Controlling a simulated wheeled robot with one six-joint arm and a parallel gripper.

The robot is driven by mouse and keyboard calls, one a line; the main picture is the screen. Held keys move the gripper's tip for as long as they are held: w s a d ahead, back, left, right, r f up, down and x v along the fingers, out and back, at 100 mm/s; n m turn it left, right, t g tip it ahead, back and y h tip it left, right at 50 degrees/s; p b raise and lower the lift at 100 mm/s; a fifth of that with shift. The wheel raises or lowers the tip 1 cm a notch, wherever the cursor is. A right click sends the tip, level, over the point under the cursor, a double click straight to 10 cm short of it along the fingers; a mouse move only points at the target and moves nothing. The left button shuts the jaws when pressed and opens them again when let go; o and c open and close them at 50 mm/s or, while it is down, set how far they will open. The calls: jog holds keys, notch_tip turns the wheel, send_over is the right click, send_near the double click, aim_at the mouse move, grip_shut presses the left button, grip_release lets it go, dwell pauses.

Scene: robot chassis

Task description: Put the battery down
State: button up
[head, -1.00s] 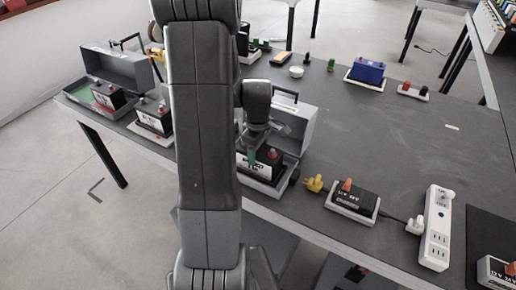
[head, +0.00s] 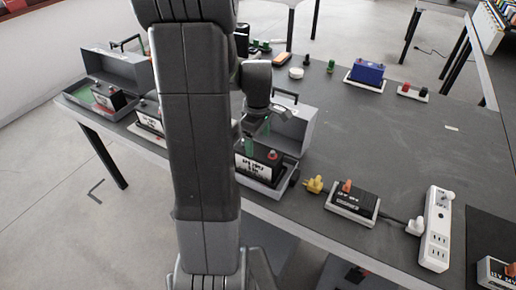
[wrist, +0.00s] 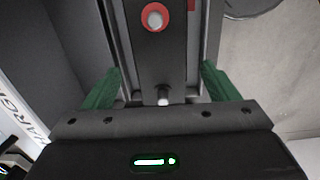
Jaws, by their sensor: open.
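A black battery with a white label and a red terminal (head: 257,168) sits upright in an open grey box (head: 292,132) near the table's front edge. In the wrist view the battery's dark top (wrist: 155,55) shows a red-ringed post and a pale post between the fingers. My gripper (head: 257,135) is above the battery, with its green fingers apart and not touching it as far as I can see. In the wrist view the green fingers of the gripper (wrist: 160,88) stand wide to either side. My arm hides part of the box's left side.
A battery on a white tray (head: 352,203) and a white power strip (head: 436,228) stand to the right. A blue battery (head: 368,72) is at the back. Another open grey case (head: 112,80) is at the left. The table's middle right is clear.

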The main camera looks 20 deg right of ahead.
aim_at(258, 151)
notch_tip(258, 151, up, 6)
jog(key=shift+r, duration=0.15)
dwell(0.4)
jog(key=shift+f, duration=4.85)
